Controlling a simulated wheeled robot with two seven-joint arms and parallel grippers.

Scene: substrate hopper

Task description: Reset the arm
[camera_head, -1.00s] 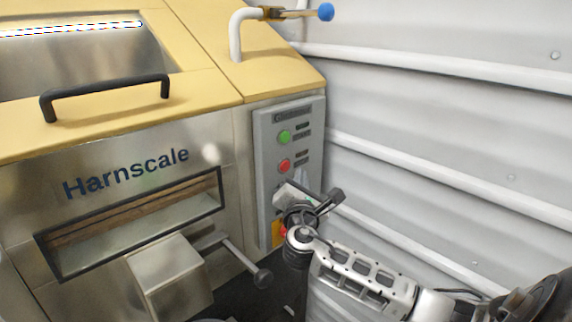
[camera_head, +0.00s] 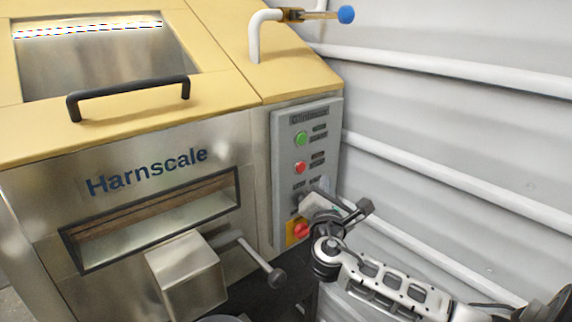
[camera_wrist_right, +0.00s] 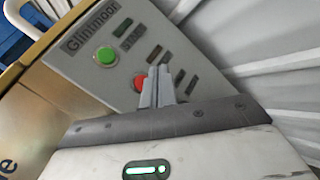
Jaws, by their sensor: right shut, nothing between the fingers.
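My right gripper (camera_head: 308,201) is in front of the lower part of the grey control panel (camera_head: 280,150), with its arm coming in from the lower right. In the right wrist view its two fingers (camera_wrist_right: 158,72) are shut together and empty. There the fingertips overlap the right edge of the red button (camera_wrist_right: 140,82); I cannot tell the gap to the panel. The green button (camera_wrist_right: 106,57) lies further up, clear of the fingers. In the head view the gripper hides part of the panel below the red button (camera_head: 300,168). My left gripper is not in view.
The Harnscale hopper (camera_head: 230,150) has a yellow top with a black handle (camera_head: 130,93) and an open slot. A lever with a dark knob (camera_head: 277,278) sticks out low. A blue-ended valve (camera_head: 346,14) is above. A ribbed white wall (camera_head: 450,130) stands right of the arm.

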